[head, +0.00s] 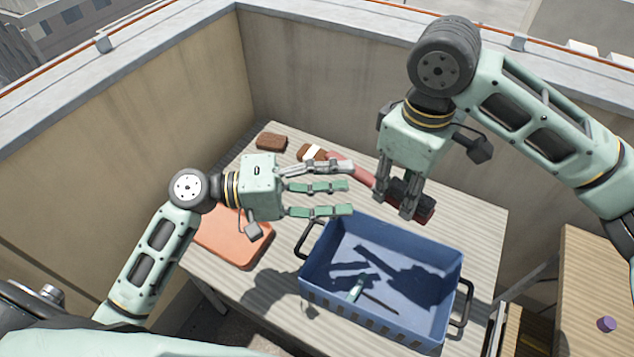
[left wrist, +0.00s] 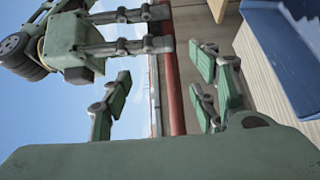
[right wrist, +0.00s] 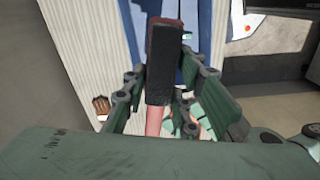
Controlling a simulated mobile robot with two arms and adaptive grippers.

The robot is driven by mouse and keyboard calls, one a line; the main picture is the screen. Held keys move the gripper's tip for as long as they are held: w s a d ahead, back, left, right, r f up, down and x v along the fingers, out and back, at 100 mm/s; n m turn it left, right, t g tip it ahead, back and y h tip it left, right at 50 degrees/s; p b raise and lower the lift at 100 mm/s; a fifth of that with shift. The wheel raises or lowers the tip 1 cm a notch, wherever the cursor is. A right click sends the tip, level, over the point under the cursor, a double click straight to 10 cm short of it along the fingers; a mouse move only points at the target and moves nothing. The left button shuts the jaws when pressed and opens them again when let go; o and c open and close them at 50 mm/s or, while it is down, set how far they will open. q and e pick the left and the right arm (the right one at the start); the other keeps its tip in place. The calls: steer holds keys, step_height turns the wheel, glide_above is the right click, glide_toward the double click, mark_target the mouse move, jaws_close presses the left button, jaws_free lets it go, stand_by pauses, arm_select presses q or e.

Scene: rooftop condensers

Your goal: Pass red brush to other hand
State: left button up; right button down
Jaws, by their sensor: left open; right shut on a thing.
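The red brush has a pale red handle (head: 358,170) and a dark bristle head (head: 425,212). My right gripper (head: 397,203) points down and is shut on the brush near its head, above the table by the blue crate. The right wrist view shows the dark bristles (right wrist: 160,85) between my fingers. My left gripper (head: 350,188) is open and points right, its fingertips close to the handle. In the left wrist view the handle (left wrist: 173,90) runs between its spread fingers; I cannot tell whether they touch it.
A blue crate (head: 320,285) with black handles stands at the table's front, a small green-handled tool (head: 356,290) inside. An orange board (head: 232,240) lies left. A brown block (head: 271,142) and a brown-and-white brush (head: 309,152) lie at the back. Walls (head: 330,85) close in behind.

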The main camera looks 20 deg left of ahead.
arm_select(q)
steer(key=x, duration=0.8)
steer(key=shift+d, duration=0.1)
steer(key=shift+c, duration=0.6)
steer(key=c, duration=1.1)
steer(key=shift+c, duration=0.3)
arm_select(e)
steer(key=c, duration=1.3)
jaws_free()
steer(key=shift+c, duration=0.2)
steer(key=shift+r, duration=0.1)
